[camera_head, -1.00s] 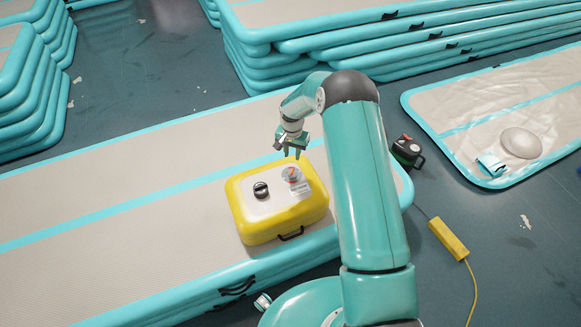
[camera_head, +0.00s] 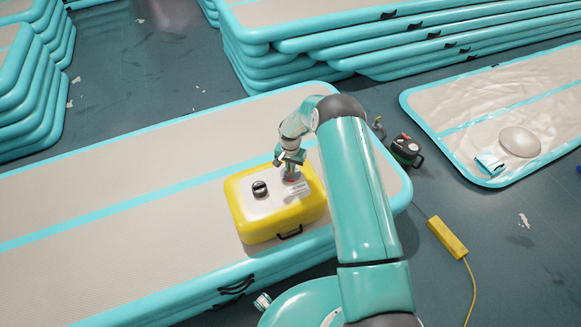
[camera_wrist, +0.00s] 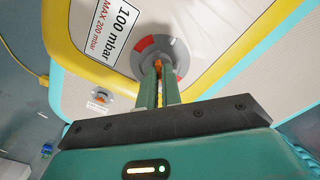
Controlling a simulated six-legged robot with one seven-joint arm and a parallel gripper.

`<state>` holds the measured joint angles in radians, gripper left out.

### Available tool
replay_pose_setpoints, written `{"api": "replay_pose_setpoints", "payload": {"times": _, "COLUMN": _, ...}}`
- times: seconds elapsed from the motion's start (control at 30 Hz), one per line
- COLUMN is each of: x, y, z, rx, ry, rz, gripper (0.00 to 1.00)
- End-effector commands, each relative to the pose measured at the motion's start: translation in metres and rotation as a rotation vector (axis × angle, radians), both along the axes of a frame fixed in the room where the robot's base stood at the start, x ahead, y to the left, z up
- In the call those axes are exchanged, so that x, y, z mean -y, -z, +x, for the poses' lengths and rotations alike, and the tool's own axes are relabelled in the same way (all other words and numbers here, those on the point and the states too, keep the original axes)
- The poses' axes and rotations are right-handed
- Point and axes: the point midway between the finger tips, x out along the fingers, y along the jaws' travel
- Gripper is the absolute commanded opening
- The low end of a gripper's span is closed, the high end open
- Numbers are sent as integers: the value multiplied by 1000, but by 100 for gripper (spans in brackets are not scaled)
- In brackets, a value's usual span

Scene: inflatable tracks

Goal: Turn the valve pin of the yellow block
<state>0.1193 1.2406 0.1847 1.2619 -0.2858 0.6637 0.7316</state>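The yellow block (camera_head: 262,229) is a rounded case with a pale top, lying on the large mat in the head view. Its yellow rim also shows in the wrist view (camera_wrist: 65,50). On its top sits a round grey valve (camera_wrist: 178,62) with red marks. An orange valve pin (camera_wrist: 157,66) stands at its middle. My gripper (camera_wrist: 158,68) is over the valve, its two green fingers close together with the pin between them. They look shut on the pin, though contact is partly hidden. In the head view my gripper (camera_head: 291,174) hides most of the valve.
A black knob (camera_head: 260,189) is on the block's top, left of the valve. A white label reading 100 mbar (camera_wrist: 100,25) lies beside the valve. A dark canister (camera_head: 407,152) and a yellow box with a cable (camera_head: 447,238) are on the floor at right.

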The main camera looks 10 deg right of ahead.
Motion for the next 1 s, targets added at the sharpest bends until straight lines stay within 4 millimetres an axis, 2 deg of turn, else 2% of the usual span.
{"api": "replay_pose_setpoints", "payload": {"times": 0.47, "x": 0, "y": 0, "z": 0, "rx": -1, "ry": 52, "rz": -1, "gripper": 0}}
{"api": "replay_pose_setpoints", "payload": {"times": 0.67, "x": 0, "y": 0, "z": 0, "rx": 0, "ry": 162, "rz": -1, "gripper": 0}}
{"api": "replay_pose_setpoints", "payload": {"times": 1.0, "x": 0, "y": 0, "z": 0, "rx": 0, "ry": 440, "rz": -1, "gripper": 0}}
